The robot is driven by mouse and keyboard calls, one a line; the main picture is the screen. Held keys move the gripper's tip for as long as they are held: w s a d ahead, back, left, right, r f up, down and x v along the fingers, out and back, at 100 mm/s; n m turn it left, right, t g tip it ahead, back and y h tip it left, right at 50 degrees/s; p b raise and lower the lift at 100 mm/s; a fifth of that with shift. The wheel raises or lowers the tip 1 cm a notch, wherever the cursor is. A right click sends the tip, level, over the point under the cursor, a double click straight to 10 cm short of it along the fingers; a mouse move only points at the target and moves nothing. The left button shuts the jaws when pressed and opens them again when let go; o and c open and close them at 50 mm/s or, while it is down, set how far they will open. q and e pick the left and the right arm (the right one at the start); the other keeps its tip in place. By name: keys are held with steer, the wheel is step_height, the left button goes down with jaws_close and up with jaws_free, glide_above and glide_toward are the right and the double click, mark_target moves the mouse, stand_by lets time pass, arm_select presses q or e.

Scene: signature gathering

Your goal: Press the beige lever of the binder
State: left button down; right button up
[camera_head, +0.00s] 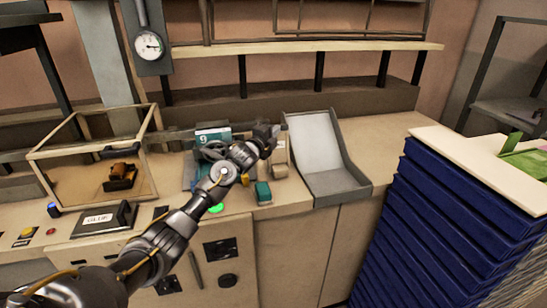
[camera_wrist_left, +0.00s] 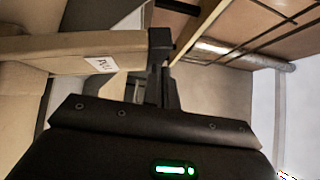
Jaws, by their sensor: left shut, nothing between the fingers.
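The binder (camera_head: 212,152) stands on the counter in the middle of the head view, partly hidden behind my left arm. A beige part with a small label, which looks like its lever (camera_head: 279,152), shows just right of my left gripper (camera_head: 264,138). In the left wrist view a long beige bar (camera_wrist_left: 60,47) with a white label comes in from the left. Its end lies right beside my shut, empty left fingertips (camera_wrist_left: 160,42); I cannot tell whether they touch. My right gripper is not in view.
A grey sloped tray (camera_head: 322,150) stands right of the binder. A teal block (camera_head: 263,192) sits at the counter's front edge. A tall blue stack (camera_head: 430,225) fills the right side.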

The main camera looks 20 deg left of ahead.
arm_select(q)
steer(key=shift+w+a, duration=0.55)
steer(key=shift+w, duration=0.1)
steer(key=shift+w+a, duration=0.25)
steer(key=shift+w, duration=0.05)
steer(key=shift+w+a+f+n+g, duration=0.2)
steer(key=shift+w+a+n+g, duration=0.1)
steer(key=shift+a, duration=0.05)
steer(key=shift+r, duration=0.1)
steer(key=shift+a, duration=0.2)
